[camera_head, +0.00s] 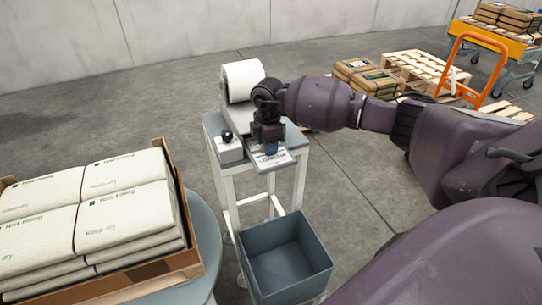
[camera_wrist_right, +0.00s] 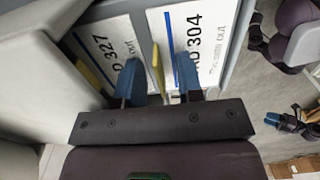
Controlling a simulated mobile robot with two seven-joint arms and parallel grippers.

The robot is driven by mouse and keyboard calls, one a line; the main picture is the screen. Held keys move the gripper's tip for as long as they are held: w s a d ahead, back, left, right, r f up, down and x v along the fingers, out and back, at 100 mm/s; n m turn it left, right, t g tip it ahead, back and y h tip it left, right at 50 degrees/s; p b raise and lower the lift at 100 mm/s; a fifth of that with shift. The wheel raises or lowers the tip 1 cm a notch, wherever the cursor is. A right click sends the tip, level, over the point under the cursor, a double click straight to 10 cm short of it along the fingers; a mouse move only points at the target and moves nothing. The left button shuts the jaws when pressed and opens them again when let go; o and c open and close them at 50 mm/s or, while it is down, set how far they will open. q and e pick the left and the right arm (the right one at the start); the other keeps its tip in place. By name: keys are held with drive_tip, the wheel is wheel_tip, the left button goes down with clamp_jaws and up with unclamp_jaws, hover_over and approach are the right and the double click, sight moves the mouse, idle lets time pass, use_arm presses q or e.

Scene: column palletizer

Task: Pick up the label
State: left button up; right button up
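Two white labels with a blue stripe show in the right wrist view. One reads about "D 304" (camera_wrist_right: 205,38) and the other about "D 327" (camera_wrist_right: 108,45). In the head view the label tray (camera_head: 285,160) juts from the front of a small printer stand. My right gripper (camera_head: 270,149) is over this tray, pointing down. In the wrist view its blue fingers (camera_wrist_right: 160,85) are apart, one over each label, with a yellow strip (camera_wrist_right: 157,65) between them. Nothing is seen held. Dark parts at the wrist view's right may be my left gripper (camera_wrist_right: 288,123); its opening is unclear.
A white roll (camera_head: 243,80) stands behind the tray, and a black-knobbed box (camera_head: 228,148) is beside it. A grey bin (camera_head: 285,262) is below. A carton of bags (camera_head: 185,215) is at left. Pallets (camera_head: 425,70) and an orange cart handle (camera_head: 480,60) are back right.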

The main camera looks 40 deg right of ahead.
clamp_jaws()
drive_tip(key=shift+r, duration=0.1)
